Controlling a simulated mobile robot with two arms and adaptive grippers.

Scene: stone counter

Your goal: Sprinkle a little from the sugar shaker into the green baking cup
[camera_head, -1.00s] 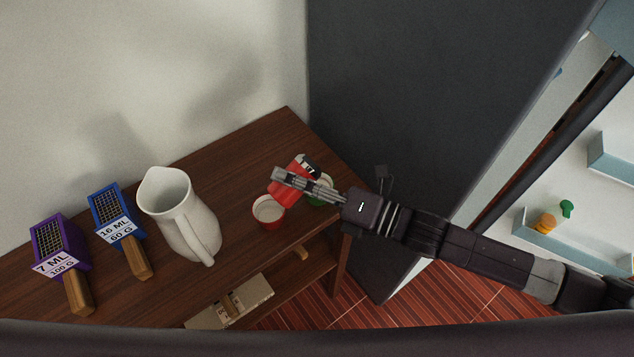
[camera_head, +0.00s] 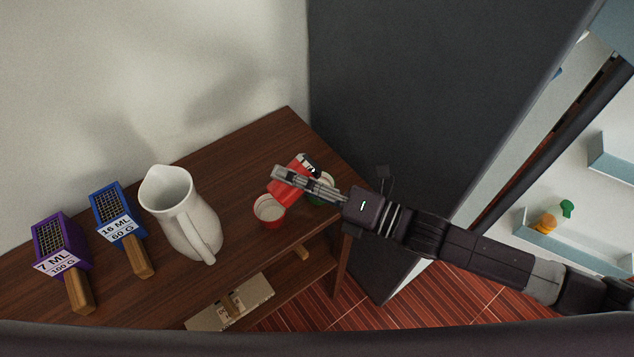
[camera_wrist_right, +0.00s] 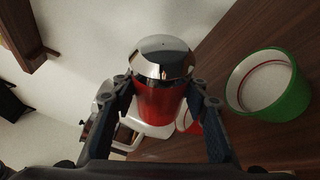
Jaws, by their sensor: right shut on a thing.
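The sugar shaker (camera_head: 282,187) has a red body and a shiny metal lid; it also shows in the right wrist view (camera_wrist_right: 162,100). My right gripper (camera_head: 279,174) is shut around its body, with a finger on each side in the wrist view (camera_wrist_right: 161,92). In the head view the shaker looks tilted, its lid end toward the upper right. The green baking cup (camera_wrist_right: 268,85) stands on the wooden table close beside the shaker, its pale inside visible. In the head view the gripper partly hides this cup (camera_head: 329,192). My left gripper is not in view.
A red baking cup (camera_head: 268,211) stands close to the shaker. A white pitcher (camera_head: 190,225), a blue holder (camera_head: 109,204) and a purple holder (camera_head: 60,240) stand left on the table (camera_head: 262,145). A dark panel (camera_head: 400,100) rises behind the table's right end.

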